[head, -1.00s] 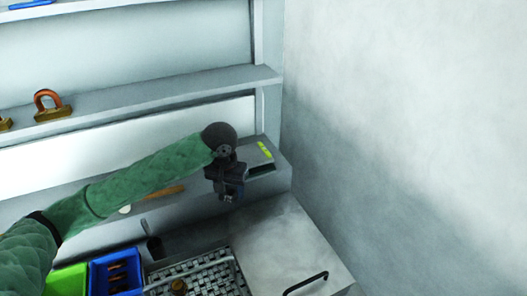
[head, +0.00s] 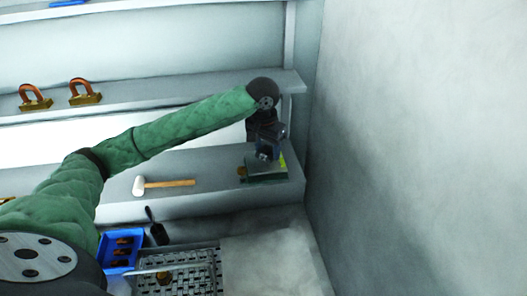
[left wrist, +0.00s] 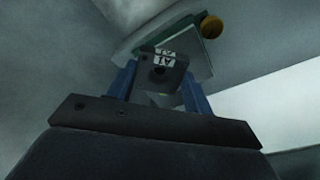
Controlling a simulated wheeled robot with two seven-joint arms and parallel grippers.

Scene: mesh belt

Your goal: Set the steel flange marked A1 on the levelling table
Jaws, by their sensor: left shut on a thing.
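The steel flange (left wrist: 160,74) is a dark grey block with a round hole and a white label reading A1, seen in the left wrist view. My left gripper (head: 266,153) is shut on it, the blue fingers on either side. In the head view the fingers largely hide the flange. The levelling table (head: 266,174) is a green-edged plate with a brass knob on the shelf, right below the gripper in the head view. It also shows beyond the flange in the left wrist view (left wrist: 196,52). I cannot tell whether flange and plate touch. My right gripper is out of view.
A white-headed mallet (head: 165,184) lies left of the levelling table on the same shelf. Two padlock-shaped brass and copper pieces (head: 85,94) stand on the shelf above. Below are a blue bin (head: 121,250) and a mesh belt (head: 180,272). A wall closes the right side.

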